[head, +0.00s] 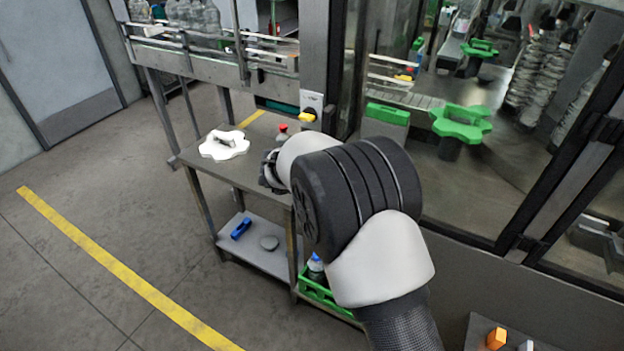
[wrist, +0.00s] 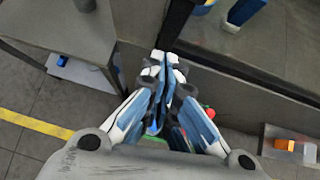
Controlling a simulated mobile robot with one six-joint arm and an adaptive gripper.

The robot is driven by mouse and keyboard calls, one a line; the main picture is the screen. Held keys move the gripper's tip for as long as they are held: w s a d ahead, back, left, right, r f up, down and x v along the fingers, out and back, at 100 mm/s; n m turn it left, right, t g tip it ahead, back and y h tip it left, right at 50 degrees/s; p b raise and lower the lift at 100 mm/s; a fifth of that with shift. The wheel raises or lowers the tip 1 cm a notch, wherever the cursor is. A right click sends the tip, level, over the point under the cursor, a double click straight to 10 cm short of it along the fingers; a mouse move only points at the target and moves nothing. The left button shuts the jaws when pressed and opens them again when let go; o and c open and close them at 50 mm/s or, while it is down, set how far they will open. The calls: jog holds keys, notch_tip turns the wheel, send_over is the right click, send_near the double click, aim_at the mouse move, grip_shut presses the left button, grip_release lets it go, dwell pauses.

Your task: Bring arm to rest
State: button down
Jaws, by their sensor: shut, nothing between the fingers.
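My gripper (wrist: 162,70) is in the middle of the wrist view. Its fingers are together with nothing between them. In the head view my arm's thick white and black links block most of the view of the gripper. The arm reaches up over the right end of a grey side table (head: 188,158). The table edge also shows at the upper left of the wrist view (wrist: 50,22). No held object shows in either view.
A white star-shaped part (head: 224,145) and a red-capped bottle (head: 282,133) are on the table. A glazed machine with green star wheels (head: 461,123) stands right. Left floor is clear.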

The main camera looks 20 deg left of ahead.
jog(key=s+d+r+n+t+y+b, duration=0.1)
jog(key=d+r+n+y, duration=0.3)
jog(key=r, duration=0.6)
jog(key=s+d+r+n+t, duration=0.1)
jog(key=r+n, duration=0.5)
jog(key=r, duration=0.3)
jog(key=s+d+r+n+y+b, duration=0.1)
jog(key=s+d+r+n+y, duration=0.3)
jog(key=n, duration=0.4)
jog(key=s+d+f+n+g+h+b, duration=0.1)
jog(key=s+d+f+n, duration=0.3)
jog(key=s, duration=0.7)
jog(key=s+d+f+n+g+h+b, duration=0.1)
jog(key=s+d+f+n+g+h, duration=0.2)
jog(key=s+d+n, duration=0.6)
jog(key=s+d+f+n+g+h+b, duration=0.1)
jog(key=s+d+f+n, duration=0.3)
jog(key=s+d, duration=0.7)
jog(key=shift+s+d+f+n+g+h, duration=0.35)
jog(key=shift+s+n+g+h, duration=0.55)
jog(key=shift+n, duration=0.3)
